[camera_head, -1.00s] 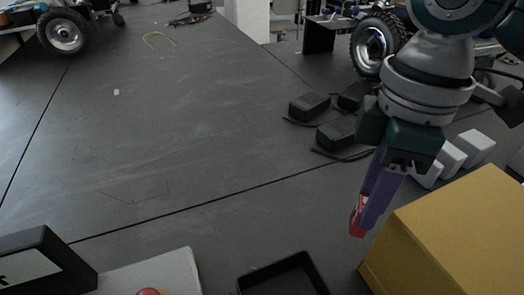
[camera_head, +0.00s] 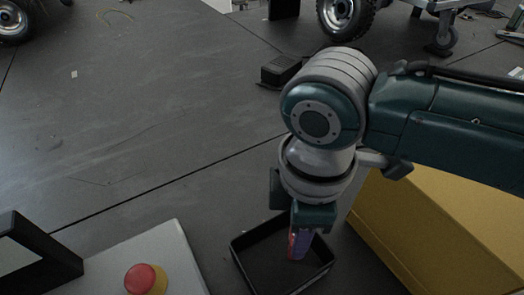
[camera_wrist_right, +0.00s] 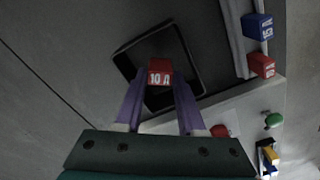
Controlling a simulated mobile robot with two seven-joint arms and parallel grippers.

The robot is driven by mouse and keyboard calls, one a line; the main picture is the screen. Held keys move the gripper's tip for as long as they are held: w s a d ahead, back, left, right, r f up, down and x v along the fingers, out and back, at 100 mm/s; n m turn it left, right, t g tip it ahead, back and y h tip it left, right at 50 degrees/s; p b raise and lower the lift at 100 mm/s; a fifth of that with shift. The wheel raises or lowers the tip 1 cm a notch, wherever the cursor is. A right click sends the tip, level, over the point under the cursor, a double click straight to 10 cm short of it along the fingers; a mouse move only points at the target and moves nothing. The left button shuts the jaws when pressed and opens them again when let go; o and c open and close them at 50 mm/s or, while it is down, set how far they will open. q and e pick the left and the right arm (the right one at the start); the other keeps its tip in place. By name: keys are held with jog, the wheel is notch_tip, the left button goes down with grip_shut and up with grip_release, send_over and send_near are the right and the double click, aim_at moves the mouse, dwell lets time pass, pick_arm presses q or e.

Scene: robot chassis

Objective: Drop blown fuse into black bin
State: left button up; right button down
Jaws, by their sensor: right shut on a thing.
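A red fuse marked "10 A" (camera_wrist_right: 160,72) is held between the purple fingers of my right gripper (camera_wrist_right: 159,95) in the right wrist view. In the head view the right gripper (camera_head: 300,246) points down, shut on the fuse, over the open black bin (camera_head: 243,262). The bin's rim also shows in the right wrist view (camera_wrist_right: 127,65) behind the fuse. The bin's visible floor looks empty. The exact height of the fuse over the bin floor is hard to tell. My left gripper is not in view.
A yellow box (camera_head: 440,235) stands right of the bin. A grey panel with a red button (camera_head: 140,279) lies to its left, beside a black frame (camera_head: 40,245). Blue (camera_wrist_right: 257,27) and red (camera_wrist_right: 261,65) fuses sit in a holder.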

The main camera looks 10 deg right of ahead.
jog(key=shift+f, duration=0.4)
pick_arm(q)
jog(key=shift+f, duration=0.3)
pick_arm(e)
jog(key=shift+r, duration=0.1)
jog(key=shift+c, duration=2.1)
grip_release()
pick_arm(q)
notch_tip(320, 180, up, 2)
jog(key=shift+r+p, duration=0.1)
jog(key=shift+p, duration=1)
pick_arm(e)
notch_tip(320, 180, up, 10)
